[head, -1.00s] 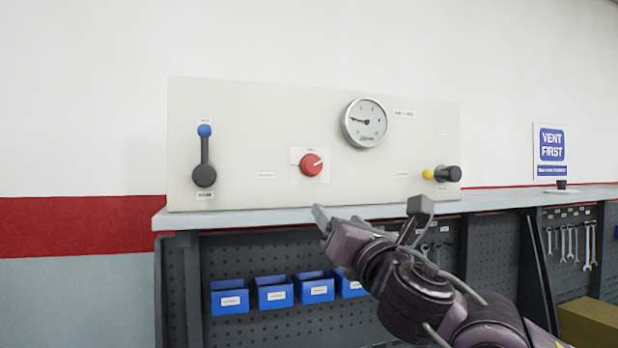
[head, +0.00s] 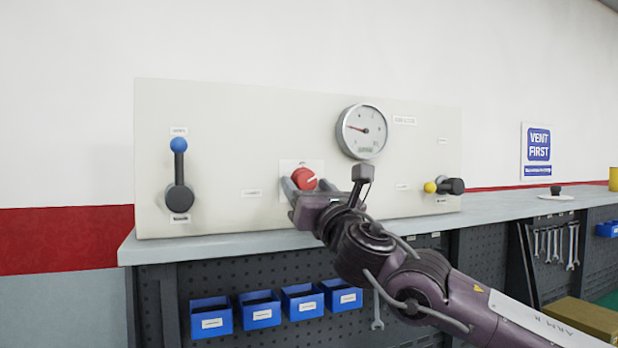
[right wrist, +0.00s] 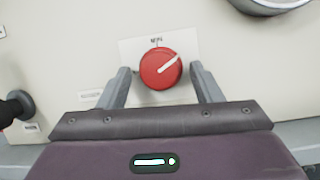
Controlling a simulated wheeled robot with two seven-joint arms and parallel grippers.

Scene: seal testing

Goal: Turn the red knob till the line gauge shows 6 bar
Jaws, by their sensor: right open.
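The red knob (head: 304,179) with a white pointer line sits on the pale panel (head: 240,120). In the right wrist view the knob (right wrist: 160,69) lies between my right gripper's two spread fingers, with a gap on each side; its pointer slants up to the right. My right gripper (head: 297,187) is open at the knob and hides its lower part in the head view. The round line gauge (head: 363,131) is above and right of the knob. Its needle points left and slightly up; its numbers are too small to read. My left gripper is not in view.
A black lever with a blue ball (head: 179,145) is at the panel's left. A black handle with a yellow tip (head: 444,186) is at its right. The bench top (head: 215,243) runs below, over several blue bins (head: 262,309).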

